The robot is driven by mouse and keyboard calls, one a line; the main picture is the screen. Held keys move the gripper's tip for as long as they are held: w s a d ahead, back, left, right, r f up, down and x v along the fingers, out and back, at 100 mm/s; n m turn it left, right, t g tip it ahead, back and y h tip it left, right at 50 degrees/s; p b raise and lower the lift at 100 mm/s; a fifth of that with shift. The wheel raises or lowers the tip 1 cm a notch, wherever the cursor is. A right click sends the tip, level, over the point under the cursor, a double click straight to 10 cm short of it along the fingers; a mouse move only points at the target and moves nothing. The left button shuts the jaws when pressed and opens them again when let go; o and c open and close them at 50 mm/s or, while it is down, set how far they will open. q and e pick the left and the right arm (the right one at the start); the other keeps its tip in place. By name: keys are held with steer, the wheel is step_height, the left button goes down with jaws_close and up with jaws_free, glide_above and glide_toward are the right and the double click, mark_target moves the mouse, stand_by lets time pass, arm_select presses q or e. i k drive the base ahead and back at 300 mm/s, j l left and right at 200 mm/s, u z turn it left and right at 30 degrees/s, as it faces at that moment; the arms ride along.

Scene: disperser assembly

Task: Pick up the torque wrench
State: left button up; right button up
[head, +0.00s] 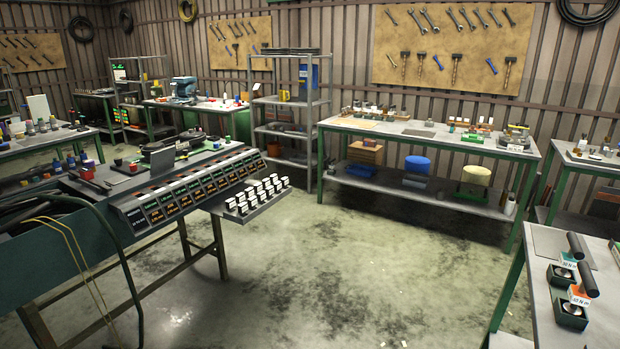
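Two tools that look like torque wrenches stand on the bench (545,300) at the right edge. Each has a black handle and a labelled collar, and sits in a small dark green holder. Neither of my grippers is in view, and nothing touches the wrenches.
A console table (205,262) with rows of labelled bins and a dark hose (125,262) fills the left. A long workbench (395,131) stands at the back, beside a metal shelf (292,103). The concrete floor (340,270) between is clear.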

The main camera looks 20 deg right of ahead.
mark_target(581, 294)
steer(key=i+l+z, duration=0.1)
steer(key=i+z, duration=0.5)
steer(key=z, duration=0.2)
steer(key=i+j+z, duration=0.1)
steer(key=i+z, duration=0.3)
steer(key=i+j+z, duration=0.2)
steer(key=z, duration=0.2)
steer(key=i+j+z, duration=0.25)
steer(key=z, duration=0.2)
steer(key=i+j+z, duration=0.15)
steer(key=z, duration=0.25)
steer(key=i+j+z, duration=0.2)
steer(key=z, duration=0.2)
steer(key=i+j+z, duration=0.15)
steer(key=z, duration=0.25)
steer(key=j+z, duration=0.4)
steer(key=i+j+z, duration=0.1)
steer(key=j+z, duration=0.3)
steer(key=l, duration=0.1)
